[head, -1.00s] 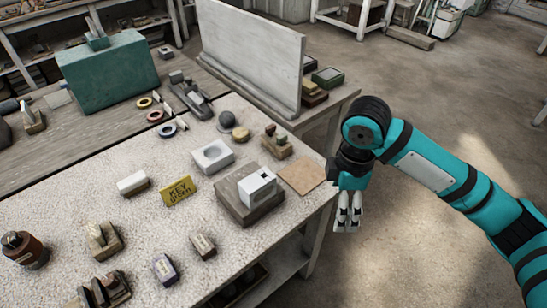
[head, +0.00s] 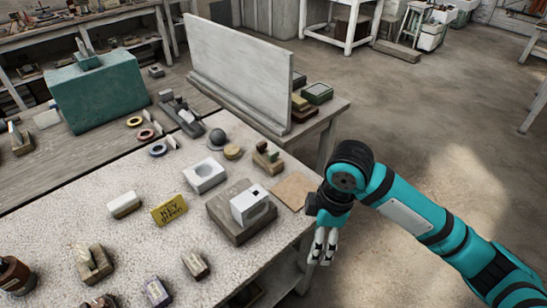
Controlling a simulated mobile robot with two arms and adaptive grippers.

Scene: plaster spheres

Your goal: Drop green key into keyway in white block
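The white block (head: 243,211) sits on a brown wooden base near the right edge of the speckled table. It has a small dark opening in its top and a round hollow in its side. A small green piece (head: 276,156), apparently the green key, is at a wooden holder (head: 262,161) behind the white block. A yellow sign (head: 169,211) reading "KEY green" stands to the left. My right gripper (head: 320,261) hangs fingers down just beyond the table's right edge, apart from both. Its fingers look close together, but their opening is unclear. My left gripper is out of view.
A white block with a round hollow (head: 204,175), a dark ball (head: 217,136) and a flat tan square (head: 294,191) lie nearby. A tall grey panel (head: 240,75) stands behind. Several small blocks lie at the front left. Open floor is at the right.

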